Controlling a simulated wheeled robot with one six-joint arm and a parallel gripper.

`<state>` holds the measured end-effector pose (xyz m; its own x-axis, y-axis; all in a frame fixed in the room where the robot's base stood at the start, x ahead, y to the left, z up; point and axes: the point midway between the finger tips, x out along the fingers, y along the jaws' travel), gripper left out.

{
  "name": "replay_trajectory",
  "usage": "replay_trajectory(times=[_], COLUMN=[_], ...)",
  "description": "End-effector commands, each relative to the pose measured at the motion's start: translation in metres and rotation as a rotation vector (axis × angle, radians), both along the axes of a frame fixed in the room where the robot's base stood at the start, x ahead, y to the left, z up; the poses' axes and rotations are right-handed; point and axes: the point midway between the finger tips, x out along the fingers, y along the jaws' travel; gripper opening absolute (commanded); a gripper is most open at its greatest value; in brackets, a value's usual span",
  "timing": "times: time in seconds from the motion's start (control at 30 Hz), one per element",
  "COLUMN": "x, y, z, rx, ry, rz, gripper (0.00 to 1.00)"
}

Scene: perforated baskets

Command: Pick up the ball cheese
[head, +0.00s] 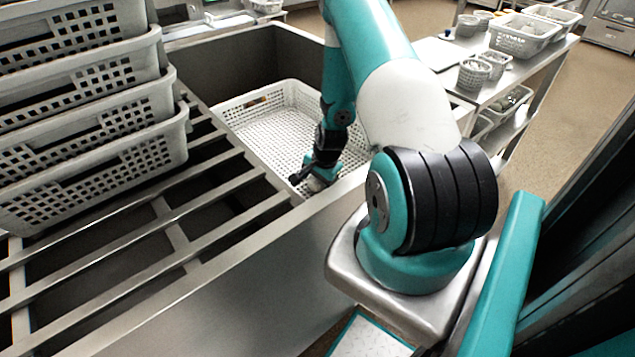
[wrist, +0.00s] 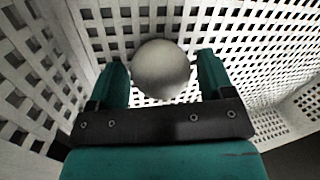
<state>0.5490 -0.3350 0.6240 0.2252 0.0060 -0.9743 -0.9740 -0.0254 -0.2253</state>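The ball cheese is a pale, smooth ball (wrist: 160,69) in the wrist view. It lies low in a white perforated basket (head: 262,122), close to the basket's wall. My gripper (wrist: 163,80) reaches down into the basket with one teal finger on each side of the ball. The left finger is very near the ball; a narrow gap shows at the right finger, so the fingers look open around it. In the head view my gripper (head: 313,176) is at the basket's near right corner, with a small pale part of the ball (head: 316,185) partly hidden beneath it.
The basket sits in a deep metal sink (head: 240,62), whose near wall rises close beside my arm. A slatted metal rack (head: 150,215) with stacked grey baskets (head: 80,120) stands on the left. A side table (head: 520,65) holds more baskets at the right.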

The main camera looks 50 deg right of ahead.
Motion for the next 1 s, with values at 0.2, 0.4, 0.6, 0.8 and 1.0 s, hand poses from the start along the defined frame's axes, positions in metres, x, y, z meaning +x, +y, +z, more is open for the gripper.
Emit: replay_trajectory(times=[0.2, 0.4, 0.6, 0.8, 1.0], x=[0.0, 0.0, 0.0, 0.001, 0.001], y=[0.0, 0.0, -0.001, -0.001, -0.001], z=[0.0, 0.001, 0.01, 0.048, 0.111], rx=[0.0, 0.0, -0.001, -0.004, -0.005], ry=[0.0, 0.0, -0.002, -0.005, -0.005], rz=[0.0, 0.0, 0.0, 0.001, 0.0], gripper=[0.31, 0.31, 0.31, 0.31, 0.31])
